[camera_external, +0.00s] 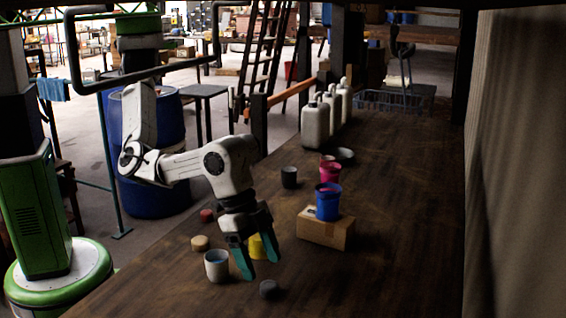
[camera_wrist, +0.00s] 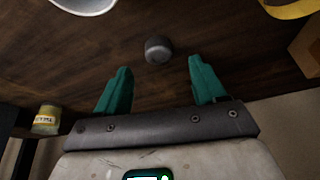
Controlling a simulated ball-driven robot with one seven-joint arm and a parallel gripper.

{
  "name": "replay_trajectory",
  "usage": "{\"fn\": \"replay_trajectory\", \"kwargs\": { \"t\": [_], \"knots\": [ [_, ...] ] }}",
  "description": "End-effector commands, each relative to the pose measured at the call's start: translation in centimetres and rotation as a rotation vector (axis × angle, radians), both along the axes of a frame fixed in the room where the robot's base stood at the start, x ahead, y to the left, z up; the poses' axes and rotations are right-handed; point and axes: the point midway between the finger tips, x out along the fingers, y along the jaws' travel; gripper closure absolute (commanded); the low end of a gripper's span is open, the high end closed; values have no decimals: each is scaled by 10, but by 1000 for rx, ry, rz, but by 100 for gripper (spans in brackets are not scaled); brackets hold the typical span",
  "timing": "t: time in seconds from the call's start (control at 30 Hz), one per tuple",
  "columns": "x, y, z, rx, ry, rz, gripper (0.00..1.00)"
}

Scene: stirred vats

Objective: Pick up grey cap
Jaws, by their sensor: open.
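The grey cap (camera_external: 269,289) is a small, dark, round piece lying on the wooden table near its front edge. In the wrist view the cap (camera_wrist: 158,49) lies beyond my fingertips, roughly centred between them and fully visible. My gripper (camera_external: 258,264) has teal fingers, points down and is open and empty. In the wrist view the gripper (camera_wrist: 160,72) shows its two fingers spread apart, with the cap clear of both. In the external view the fingers are above and a little left of the cap.
A whitish vat (camera_external: 217,266) and a yellow vat (camera_external: 257,247) stand close to my fingers. A wooden-coloured cap (camera_external: 200,243) and a red cap (camera_external: 207,215) lie leftward. A cardboard box (camera_external: 325,230) bears a blue vat (camera_external: 328,203). The table's right side is clear.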

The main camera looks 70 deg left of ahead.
Motion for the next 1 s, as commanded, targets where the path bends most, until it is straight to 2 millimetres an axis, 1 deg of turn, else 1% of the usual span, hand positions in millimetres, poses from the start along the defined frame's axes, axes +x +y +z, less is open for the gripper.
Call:
{"fn": "replay_trajectory", "kwargs": {
  "t": [0.2, 0.3, 0.43, 0.63, 0.67, 1.0],
  "knots": [
    [3, -12, -28, 1, 4, -2, 30],
    [7, -15, -39, 2, 3, -1, 30],
    [9, -17, -45, 0, 1, 0, 30],
    [9, -17, -45, 1, 1, 0, 30],
    [9, -17, -45, 0, 1, 0, 32],
    [9, -17, -45, 0, 1, 0, 64]
  ]
}}
